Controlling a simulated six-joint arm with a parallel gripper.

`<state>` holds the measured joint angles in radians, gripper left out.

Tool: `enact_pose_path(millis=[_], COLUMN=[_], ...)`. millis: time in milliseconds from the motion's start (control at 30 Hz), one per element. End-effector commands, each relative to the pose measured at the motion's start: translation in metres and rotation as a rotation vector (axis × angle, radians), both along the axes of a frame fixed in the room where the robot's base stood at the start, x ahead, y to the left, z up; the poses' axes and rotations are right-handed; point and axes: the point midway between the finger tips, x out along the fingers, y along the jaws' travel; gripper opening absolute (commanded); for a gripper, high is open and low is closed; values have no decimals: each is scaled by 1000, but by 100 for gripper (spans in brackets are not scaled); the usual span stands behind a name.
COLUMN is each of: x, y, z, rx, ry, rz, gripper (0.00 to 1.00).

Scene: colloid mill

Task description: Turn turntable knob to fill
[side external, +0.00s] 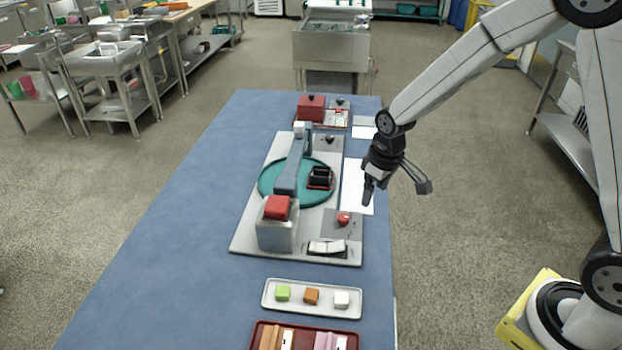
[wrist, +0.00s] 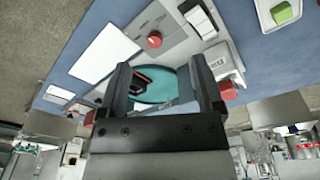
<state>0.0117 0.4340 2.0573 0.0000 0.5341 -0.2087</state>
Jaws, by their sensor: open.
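The teal turntable (side external: 268,187) lies flat on a light grey base plate (side external: 247,238) on the blue table; it also shows between my fingers in the wrist view (wrist: 150,95). A round red knob (side external: 343,219) sits on a grey panel at the plate's right side; the wrist view shows it too (wrist: 154,39). A small dark knob (side external: 330,138) is on a far panel. I cannot tell which knob is the turntable's, nor read its marks. My gripper (side external: 369,191) is open and empty, above the table's right side, apart from both knobs. In the wrist view, its fingers (wrist: 161,66) are spread.
A grey arm with a red-topped block (side external: 277,207) spans the turntable. A black box (side external: 320,177) stands on the disc. A white rocker switch (side external: 327,247) is near the plate's front. A white tray (side external: 311,310) of coloured cubes lies nearer. White sheets (side external: 353,200) lie to the right.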

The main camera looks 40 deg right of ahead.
Motion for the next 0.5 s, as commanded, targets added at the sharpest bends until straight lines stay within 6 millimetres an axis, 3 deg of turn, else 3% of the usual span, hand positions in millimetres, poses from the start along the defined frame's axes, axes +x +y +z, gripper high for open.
enact_pose_path(millis=[300,500], x=[61,86], y=[-4,-6], z=[-41,-65], rx=[-9,-10], ry=[68,100], rz=[109,166], gripper=[85,85])
